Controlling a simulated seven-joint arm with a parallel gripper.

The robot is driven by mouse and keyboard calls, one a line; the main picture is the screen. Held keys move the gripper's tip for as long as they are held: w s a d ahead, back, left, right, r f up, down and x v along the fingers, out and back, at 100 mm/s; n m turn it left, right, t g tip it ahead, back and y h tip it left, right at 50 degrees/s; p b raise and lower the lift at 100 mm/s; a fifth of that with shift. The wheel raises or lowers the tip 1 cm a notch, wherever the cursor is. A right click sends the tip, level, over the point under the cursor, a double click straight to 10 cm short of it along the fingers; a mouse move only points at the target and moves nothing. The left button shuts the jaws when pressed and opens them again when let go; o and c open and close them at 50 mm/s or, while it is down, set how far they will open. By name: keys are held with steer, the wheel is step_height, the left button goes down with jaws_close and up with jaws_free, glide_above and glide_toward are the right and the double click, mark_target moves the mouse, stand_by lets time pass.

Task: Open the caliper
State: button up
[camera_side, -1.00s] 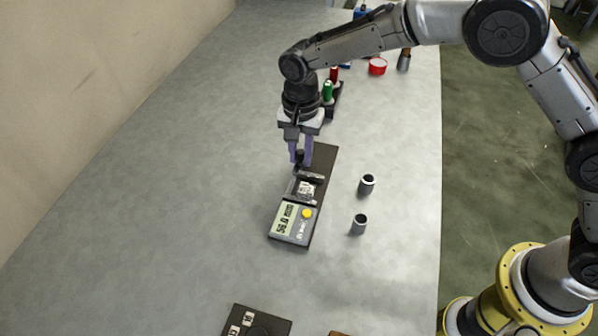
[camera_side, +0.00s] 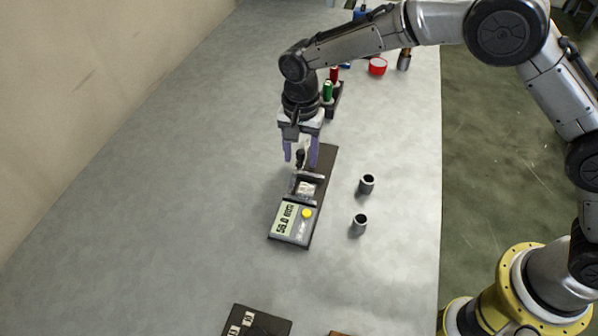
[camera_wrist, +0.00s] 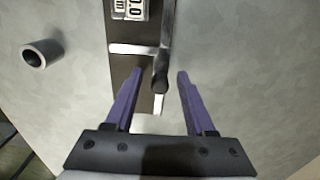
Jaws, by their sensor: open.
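The caliper (camera_side: 291,224) lies on the table on a dark base, with a grey display that seems to read 56.0 mm and a yellow button. Its two metal jaws stand apart around a small light block (camera_side: 306,188). A black knob (camera_side: 300,160) stands upright by the far jaw; the wrist view also shows the knob (camera_wrist: 160,78). My gripper (camera_side: 301,161) is open at the knob, its purple fingers apart on either side of it. In the wrist view, gaps show between the knob and both fingertips.
Two small dark cylinders (camera_side: 366,184) (camera_side: 359,225) stand right of the caliper. A rack with green and red items (camera_side: 328,92) is behind the gripper. A red round dish (camera_side: 377,66) is farther back. A dark panel (camera_side: 255,322) lies in front. The table's left side is clear.

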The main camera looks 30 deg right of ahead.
mark_target(301, 151)
steer(key=shift+r, duration=3.5)
steer(key=shift+w+d+r, duration=0.15)
steer(key=shift+d+r, duration=0.05)
steer(key=shift+d, duration=0.1)
steer(key=s+d+r+m+t, duration=0.1)
steer(key=s+d+r, duration=0.1)
steer(key=d+r, duration=0.5)
steer(key=s+d+r+m+t, duration=0.15)
steer(key=d+r, duration=0.25)
steer(key=r, duration=0.5)
steer(key=s+d+r+n+t, duration=0.3)
steer(key=s+d+r, duration=0.2)
steer(key=s+d, duration=0.55)
steer(key=s+d+f+n, duration=0.1)
steer(key=s+f+n, duration=0.3)
steer(key=s, duration=0.4)
steer(key=s+d+f+n, duration=0.1)
steer(key=s+f+n, duration=0.3)
steer(key=s, duration=0.4)
steer(key=shift+d+f, duration=0.25)
steer(key=shift+f, duration=0.6)
